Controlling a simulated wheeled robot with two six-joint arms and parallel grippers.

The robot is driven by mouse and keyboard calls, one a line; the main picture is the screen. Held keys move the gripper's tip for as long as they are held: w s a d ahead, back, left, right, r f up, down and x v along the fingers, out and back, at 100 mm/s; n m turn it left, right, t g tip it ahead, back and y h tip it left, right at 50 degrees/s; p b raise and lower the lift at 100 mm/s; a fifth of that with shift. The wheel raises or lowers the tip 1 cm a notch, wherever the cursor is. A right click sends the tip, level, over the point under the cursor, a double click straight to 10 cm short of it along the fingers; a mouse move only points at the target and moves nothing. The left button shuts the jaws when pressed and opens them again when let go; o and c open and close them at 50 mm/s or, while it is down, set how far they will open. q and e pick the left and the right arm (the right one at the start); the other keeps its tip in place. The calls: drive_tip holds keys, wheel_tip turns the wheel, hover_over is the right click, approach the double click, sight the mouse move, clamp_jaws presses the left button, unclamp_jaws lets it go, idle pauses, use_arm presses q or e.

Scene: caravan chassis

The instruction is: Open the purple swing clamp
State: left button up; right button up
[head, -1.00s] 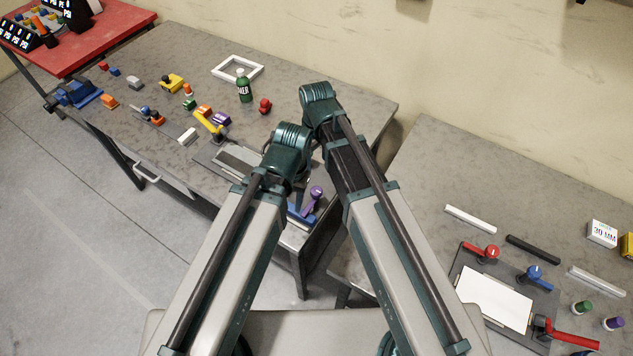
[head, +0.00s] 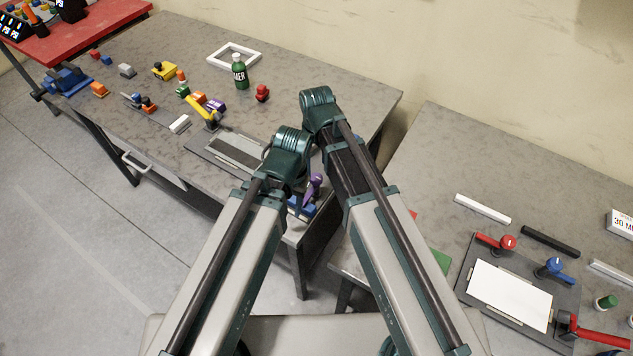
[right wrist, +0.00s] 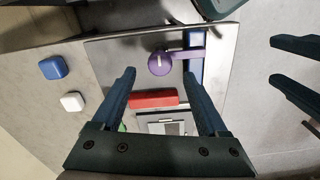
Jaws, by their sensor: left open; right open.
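The purple swing clamp (head: 313,187) is partly hidden beside my arms in the head view, with blue parts at its foot. In the right wrist view, its round purple knob (right wrist: 159,63) and arm reach right to a blue bar (right wrist: 195,62) on a grey plate. My right gripper (right wrist: 162,74) is open and empty, its fingertips on either side of the knob in the picture; their height above it is unclear. My left gripper (right wrist: 273,60) shows at the right edge of that view, open and apart from the clamp. Both grippers' fingers are hidden in the head view.
A red bar (right wrist: 153,98) lies below the knob in the right wrist view. A yellow clamp (head: 205,112), a green bottle (head: 240,74) and a white frame (head: 234,55) stand on the table. The right table has a board with a red clamp (head: 506,243) and a blue clamp (head: 552,266).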

sight(317, 177)
wheel_tip(317, 177, down, 5)
drive_tip(key=b, duration=0.3)
drive_tip(key=shift+r+b, duration=0.15)
drive_tip(key=shift+b, duration=0.15)
clamp_jaws()
idle(1.1)
